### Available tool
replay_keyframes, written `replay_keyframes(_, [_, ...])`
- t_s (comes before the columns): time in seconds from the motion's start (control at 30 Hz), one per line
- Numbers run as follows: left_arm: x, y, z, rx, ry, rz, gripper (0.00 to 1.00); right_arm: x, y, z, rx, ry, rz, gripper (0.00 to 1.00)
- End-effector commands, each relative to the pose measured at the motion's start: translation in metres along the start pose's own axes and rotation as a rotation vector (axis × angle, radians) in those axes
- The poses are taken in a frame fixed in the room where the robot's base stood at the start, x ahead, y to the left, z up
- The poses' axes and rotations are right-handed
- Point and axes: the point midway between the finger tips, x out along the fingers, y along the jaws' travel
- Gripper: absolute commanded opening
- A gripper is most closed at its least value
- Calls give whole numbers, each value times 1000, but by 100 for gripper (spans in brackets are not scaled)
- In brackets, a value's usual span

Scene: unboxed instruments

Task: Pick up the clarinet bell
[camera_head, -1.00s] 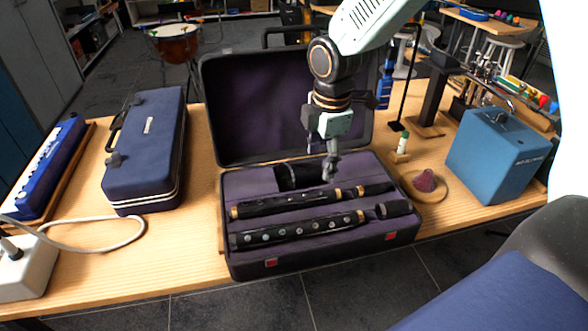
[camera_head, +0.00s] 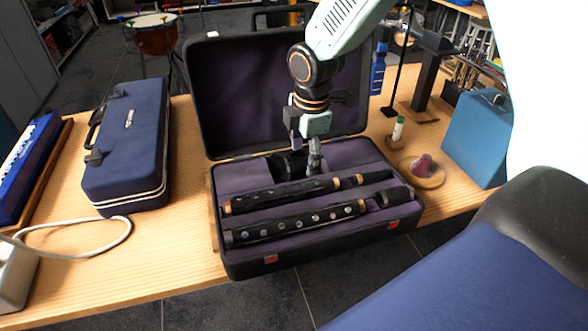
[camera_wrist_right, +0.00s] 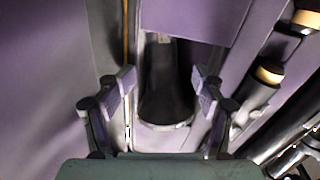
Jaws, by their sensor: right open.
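The clarinet bell (camera_head: 285,164) is a black flared piece lying in the rear compartment of the open purple-lined instrument case (camera_head: 325,253). In the right wrist view the bell (camera_wrist_right: 166,92) lies between the two open fingers, its wide rim toward the palm. My right gripper (camera_head: 306,155) is open and points down at the bell, hiding part of it in the head view. I cannot tell whether either finger touches the bell. My left gripper is not in view.
Two long black clarinet sections (camera_head: 300,224) lie in the case's front slots. The raised lid stands behind my right gripper. A blue case (camera_head: 128,145) is to the left. A cork-coloured dish (camera_head: 424,178) and a blue box (camera_head: 472,140) are to the right.

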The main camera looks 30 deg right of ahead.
Motion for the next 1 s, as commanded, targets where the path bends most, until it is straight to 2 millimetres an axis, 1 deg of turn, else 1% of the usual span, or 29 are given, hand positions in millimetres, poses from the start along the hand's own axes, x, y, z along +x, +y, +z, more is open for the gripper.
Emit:
replay_keyframes(0.03, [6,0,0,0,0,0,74,16,-8,0,0,-3,-24,62])
replay_keyframes(0.1, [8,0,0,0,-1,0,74,24,-10,0,0,-3,-28,62])
replay_keyframes(0.17, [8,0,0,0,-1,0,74,27,-10,0,-1,-3,-31,62])
replay_keyframes(0.33, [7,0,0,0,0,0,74,26,-10,-1,0,-2,-32,62])
replay_keyframes(0.37, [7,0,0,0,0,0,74,26,-9,-1,0,-2,-31,67])
replay_keyframes(1.0, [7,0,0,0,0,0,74,24,-6,-1,0,-2,-22,12])
